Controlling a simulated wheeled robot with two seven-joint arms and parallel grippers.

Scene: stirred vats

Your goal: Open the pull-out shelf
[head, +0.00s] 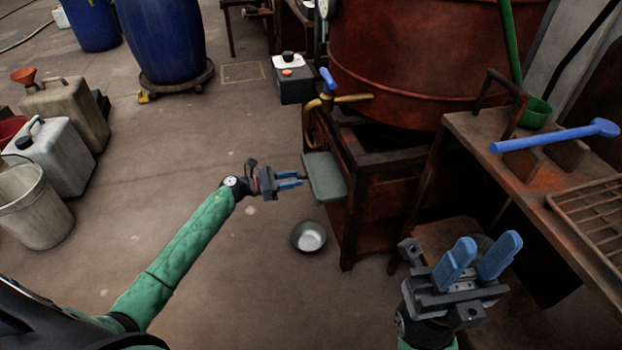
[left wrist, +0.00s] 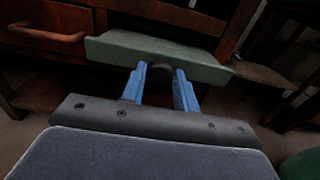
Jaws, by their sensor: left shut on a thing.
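The pull-out shelf (head: 325,177) is a flat grey-green board. It juts a short way from the dark red stand under the big vat, below the brass tap. My left gripper (head: 302,178) is at the shelf's left edge. In the left wrist view the shelf (left wrist: 115,43) spans the top, and the blue fingers (left wrist: 160,77) are closed around a dark rounded handle (left wrist: 160,68) on its near edge. How far the shelf extends under the vat is hidden. My right gripper (head: 485,257) is empty, its blue fingers apart, in front of the workbench.
A metal bowl (head: 309,237) lies on the floor below the shelf. The brass tap (head: 335,99) with a blue lever is above it. A rusty workbench (head: 490,150) holding a blue-handled tool (head: 555,136) stands at right. Floor left of the shelf is clear.

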